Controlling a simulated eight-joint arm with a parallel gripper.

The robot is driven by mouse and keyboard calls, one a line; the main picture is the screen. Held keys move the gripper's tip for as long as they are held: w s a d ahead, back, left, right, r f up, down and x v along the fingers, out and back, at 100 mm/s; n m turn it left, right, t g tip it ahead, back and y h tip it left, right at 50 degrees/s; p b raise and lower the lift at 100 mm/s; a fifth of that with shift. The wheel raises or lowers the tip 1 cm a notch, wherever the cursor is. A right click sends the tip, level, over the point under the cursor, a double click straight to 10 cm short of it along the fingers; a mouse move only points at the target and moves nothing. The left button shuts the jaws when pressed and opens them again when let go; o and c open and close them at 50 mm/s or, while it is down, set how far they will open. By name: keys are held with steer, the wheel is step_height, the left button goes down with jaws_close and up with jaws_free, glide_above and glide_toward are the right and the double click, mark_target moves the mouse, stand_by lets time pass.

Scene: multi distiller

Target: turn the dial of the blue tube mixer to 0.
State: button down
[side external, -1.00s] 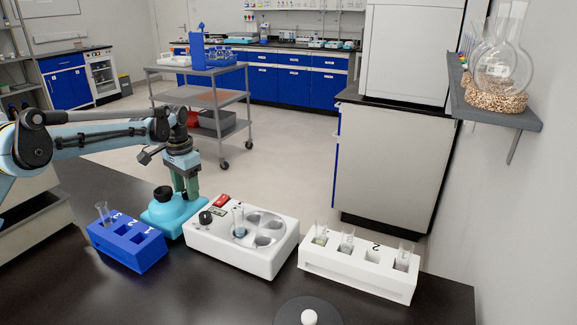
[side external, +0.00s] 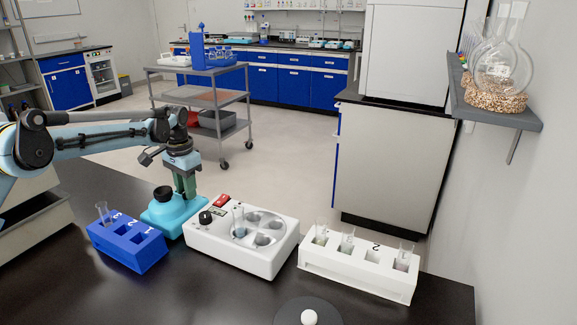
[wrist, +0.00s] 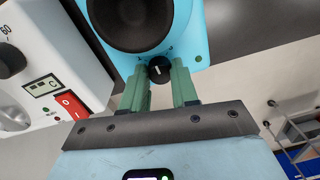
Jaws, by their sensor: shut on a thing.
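The blue tube mixer (side external: 162,218) is a light-blue box with a round black cup (side external: 163,194) on top. It stands on the dark bench between the blue rack and the white device. In the wrist view, the mixer (wrist: 197,45) shows its small black dial (wrist: 159,70) with a white pointer line. The line points up and slightly left in that picture. The scale marks around it are too small to read. My gripper (wrist: 160,70) has green fingers shut on the dial, one on each side. In the side view, my gripper (side external: 186,194) hides the dial.
A white device (side external: 262,262) with a red switch and round wells stands right of the mixer. A blue tube rack (side external: 135,257) is at front left. A white tube rack (side external: 350,283) is at right. The bench front is mostly clear.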

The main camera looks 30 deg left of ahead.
steer(key=n, duration=0.4)
steer(key=shift+w+n, duration=0.1)
steer(key=shift+n, duration=2)
steer(key=c, duration=0.9)
jaws_free()
steer(key=shift+o, duration=0.2)
step_height(320, 180, up, 12)
steer(key=shift+d, duration=0.25)
steer(key=shift+w+r, duration=0.1)
